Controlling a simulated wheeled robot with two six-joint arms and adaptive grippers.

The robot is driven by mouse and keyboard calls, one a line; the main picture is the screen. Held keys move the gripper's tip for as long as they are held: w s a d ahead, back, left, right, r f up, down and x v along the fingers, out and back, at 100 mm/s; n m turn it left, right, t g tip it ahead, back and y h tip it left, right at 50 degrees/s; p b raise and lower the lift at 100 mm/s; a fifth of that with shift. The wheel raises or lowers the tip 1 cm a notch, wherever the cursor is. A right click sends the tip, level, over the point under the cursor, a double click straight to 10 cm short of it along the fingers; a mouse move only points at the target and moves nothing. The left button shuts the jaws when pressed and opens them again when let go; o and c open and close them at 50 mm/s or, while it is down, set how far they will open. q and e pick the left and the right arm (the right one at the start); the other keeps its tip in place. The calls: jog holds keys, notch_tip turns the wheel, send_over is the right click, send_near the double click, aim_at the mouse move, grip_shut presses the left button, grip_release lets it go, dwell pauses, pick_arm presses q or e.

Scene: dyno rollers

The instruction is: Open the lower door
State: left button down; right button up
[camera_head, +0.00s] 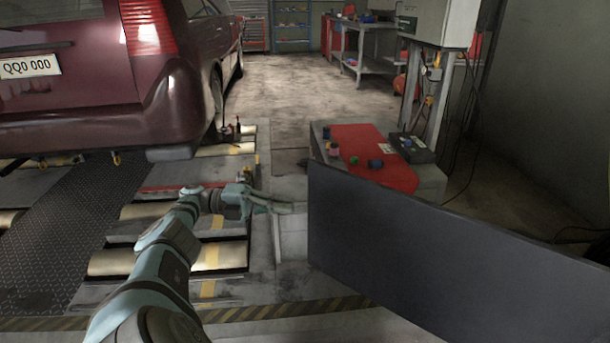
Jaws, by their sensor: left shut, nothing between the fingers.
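A large dark grey flat panel (440,255) fills the lower right and looks like a door leaf; its hinge side is not visible. It hides most of the front of the low grey cabinet with a red top (372,150) behind it. I cannot tell from this view whether it is the lower door. My left gripper (298,207) is shut and empty, its tips at the panel's left edge. Whether they touch the panel or are just beside it is unclear. My right gripper is not in view.
A maroon car (100,80) stands at the left on floor rollers (220,255). Small items and a black box (412,148) lie on the cabinet top. A grey upright machine (435,25) and a workbench (370,55) stand behind. The middle floor at the back is clear.

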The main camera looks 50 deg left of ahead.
pick_arm(q)
jog(key=shift+w, duration=0.35)
jog(key=shift+s+a, duration=0.1)
jog(key=shift+s, duration=0.1)
jog(key=shift+r, duration=0.15)
notch_tip(320, 180, up, 10)
